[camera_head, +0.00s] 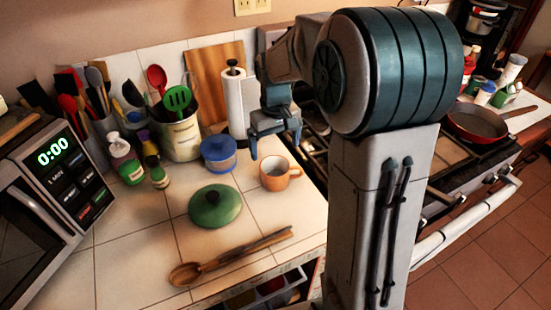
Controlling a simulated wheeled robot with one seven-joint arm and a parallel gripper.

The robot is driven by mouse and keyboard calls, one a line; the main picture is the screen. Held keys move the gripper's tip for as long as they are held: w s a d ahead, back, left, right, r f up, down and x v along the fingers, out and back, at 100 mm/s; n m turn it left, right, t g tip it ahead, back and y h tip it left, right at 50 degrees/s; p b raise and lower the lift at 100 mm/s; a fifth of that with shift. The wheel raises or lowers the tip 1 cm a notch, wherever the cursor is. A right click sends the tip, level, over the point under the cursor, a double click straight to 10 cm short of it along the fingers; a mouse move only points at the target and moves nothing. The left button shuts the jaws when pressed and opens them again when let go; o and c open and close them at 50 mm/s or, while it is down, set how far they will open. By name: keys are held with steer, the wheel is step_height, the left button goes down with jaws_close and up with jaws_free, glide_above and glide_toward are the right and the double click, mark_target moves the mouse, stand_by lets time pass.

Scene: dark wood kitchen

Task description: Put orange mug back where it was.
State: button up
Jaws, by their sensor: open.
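The orange mug (274,174) stands upright on the white tiled counter (140,258), with its handle pointing right. My gripper (274,144) is above and just behind the mug in the picture, with its fingers spread apart and nothing between them. The gripper looks apart from the mug. My arm comes down from the upper right and hides part of the stove behind it.
A blue-lidded container (219,153) and a green lid (215,206) are left of the mug. A wooden spoon (230,257) lies in front. A paper towel roll (235,103) stands behind. A microwave (45,215) is far left; a stove with a red pan (478,123) is right.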

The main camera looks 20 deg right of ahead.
steer(key=s+r+m+t, duration=0.2)
steer(key=s+r, duration=0.1)
steer(key=s, duration=1.7)
steer(key=shift+s+r+t, duration=0.25)
steer(key=shift+s+t, duration=0.15)
